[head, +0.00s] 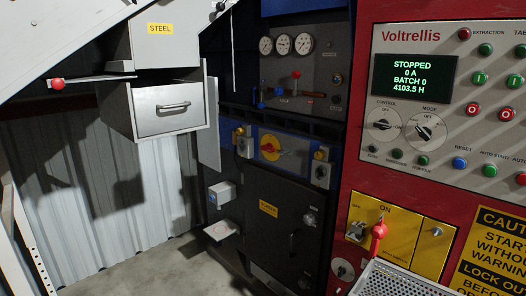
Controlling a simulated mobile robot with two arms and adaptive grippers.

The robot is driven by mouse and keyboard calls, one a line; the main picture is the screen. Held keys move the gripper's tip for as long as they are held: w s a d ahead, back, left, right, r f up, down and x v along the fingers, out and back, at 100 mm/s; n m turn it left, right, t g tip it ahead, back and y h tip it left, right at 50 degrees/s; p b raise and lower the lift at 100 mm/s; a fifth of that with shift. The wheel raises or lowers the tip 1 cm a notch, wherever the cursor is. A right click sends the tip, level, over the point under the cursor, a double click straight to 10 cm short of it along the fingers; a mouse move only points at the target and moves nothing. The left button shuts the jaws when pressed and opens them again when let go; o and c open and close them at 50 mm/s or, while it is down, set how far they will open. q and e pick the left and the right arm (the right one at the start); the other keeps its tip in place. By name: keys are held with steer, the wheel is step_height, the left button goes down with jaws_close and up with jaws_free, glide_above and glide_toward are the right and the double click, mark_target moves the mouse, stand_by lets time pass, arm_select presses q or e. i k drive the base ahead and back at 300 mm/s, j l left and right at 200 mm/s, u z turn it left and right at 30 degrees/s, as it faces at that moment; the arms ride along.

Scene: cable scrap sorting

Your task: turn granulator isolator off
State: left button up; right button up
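A red lever handle (378,236) sits on a yellow plate (401,244) low on the red Voltrellis cabinet. "ON" is printed above the handle, and the handle points roughly up towards it. A smaller metal knob or key switch sits left of it on the same plate. A second rotary switch, a red handle on a yellow disc (270,147), is on the dark blue machine at the middle. I cannot read a label that says which one is the granulator isolator. Neither of my grippers is in view.
The cabinet display (413,74) reads STOPPED, 0 A. A perforated metal sheet (402,281) stands just below the red lever. A grey drawer (170,107) under a STEEL box juts out at upper left. A small shelf (221,230) sticks out low at the middle. Bare floor shows at lower left.

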mark_target(268, 147)
steer(key=j+u, duration=0.1)
steer(key=u, duration=0.3)
steer(key=j+u, duration=0.1)
steer(key=u, duration=0.35)
steer(key=i+u, duration=0.1)
steer(key=u, duration=0.3)
steer(key=j+u, duration=0.15)
steer(key=u, duration=0.3)
steer(key=i+u, duration=0.15)
steer(key=u, duration=0.25)
steer(key=i+z, duration=0.2)
steer(key=z, duration=0.15)
steer(key=i+z, duration=0.3)
steer(key=i+l+z, duration=0.1)
steer(key=z, duration=0.3)
steer(key=i+z, duration=0.25)
steer(key=z, duration=0.15)
steer(key=i+z, duration=0.15)
steer(key=z, duration=0.25)
